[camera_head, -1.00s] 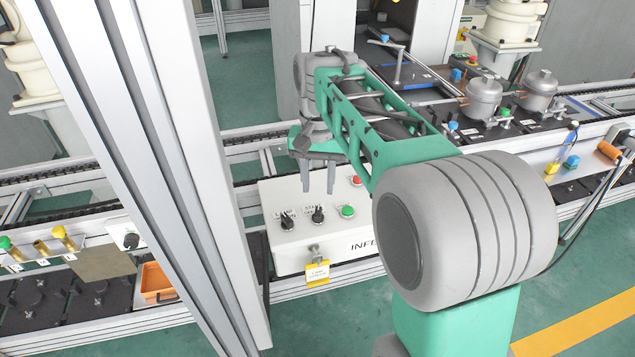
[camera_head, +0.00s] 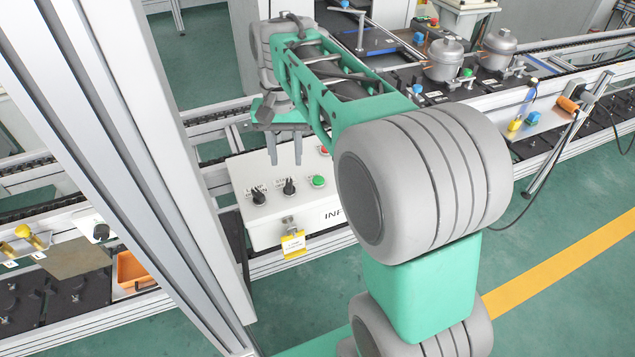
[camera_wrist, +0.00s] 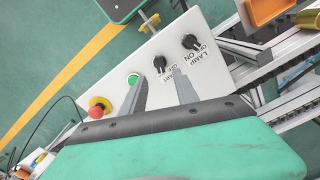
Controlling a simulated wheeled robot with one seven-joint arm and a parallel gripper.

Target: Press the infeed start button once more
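The white control box (camera_head: 262,232), marked "INF…", stands beside the conveyor, its label partly hidden by my arm. On its top are a green button (camera_head: 318,181), a red button (camera_head: 324,149) partly behind my arm, and two black knobs. My gripper (camera_head: 286,163) hangs over the box, left of the green button in the head view. Its fingers are apart with nothing between them. In the wrist view the green button (camera_wrist: 132,79) shows beside one finger of my gripper (camera_wrist: 158,84), with the red button (camera_wrist: 99,107) farther left. I cannot tell the fingertips' height above the panel.
A grey aluminium post (camera_head: 150,150) stands close on the left. Compressors (camera_head: 444,60) sit on the conveyor at the upper right. Open green floor (camera_head: 560,240) lies at the right.

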